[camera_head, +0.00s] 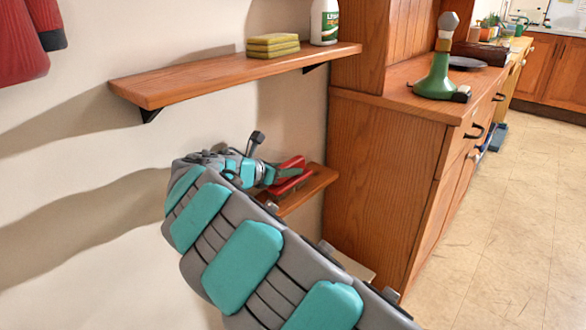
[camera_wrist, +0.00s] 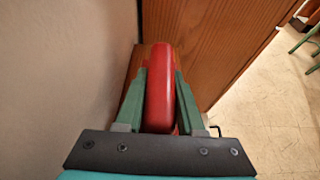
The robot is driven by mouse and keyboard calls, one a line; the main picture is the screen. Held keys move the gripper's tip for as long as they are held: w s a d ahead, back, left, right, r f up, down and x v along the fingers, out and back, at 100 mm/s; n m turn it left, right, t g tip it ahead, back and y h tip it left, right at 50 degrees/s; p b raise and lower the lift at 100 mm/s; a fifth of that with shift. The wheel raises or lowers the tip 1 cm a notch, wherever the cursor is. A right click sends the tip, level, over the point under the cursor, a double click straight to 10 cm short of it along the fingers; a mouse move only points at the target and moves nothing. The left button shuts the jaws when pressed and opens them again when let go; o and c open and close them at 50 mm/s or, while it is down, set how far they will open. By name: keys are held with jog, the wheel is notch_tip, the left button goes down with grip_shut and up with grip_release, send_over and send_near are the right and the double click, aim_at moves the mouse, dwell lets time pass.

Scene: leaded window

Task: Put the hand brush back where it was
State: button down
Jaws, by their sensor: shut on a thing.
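The red hand brush (camera_head: 290,184) is at the small lower wooden shelf (camera_head: 318,186), beside the wall and the cabinet side. In the wrist view the brush (camera_wrist: 160,88) appears as a long, rounded red shape between my two green fingers. My gripper (camera_wrist: 162,78) is shut on it, one finger on each side. In the head view my gripper (camera_head: 278,177) is at the shelf, partly hidden by my arm. The bristles are not visible. I cannot tell whether the brush touches the shelf.
A longer upper shelf (camera_head: 210,78) holds yellow-green sponges (camera_head: 272,46) and a white bottle (camera_head: 324,22). A wooden cabinet (camera_head: 385,170) stands close on the right, with a green dispenser-like object (camera_head: 440,80) on top. Red cloth (camera_head: 20,45) hangs at left. The floor (camera_head: 520,220) at right is clear.

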jog(key=shift+f, duration=0.55)
jog(key=shift+c, duration=2.2)
grip_release()
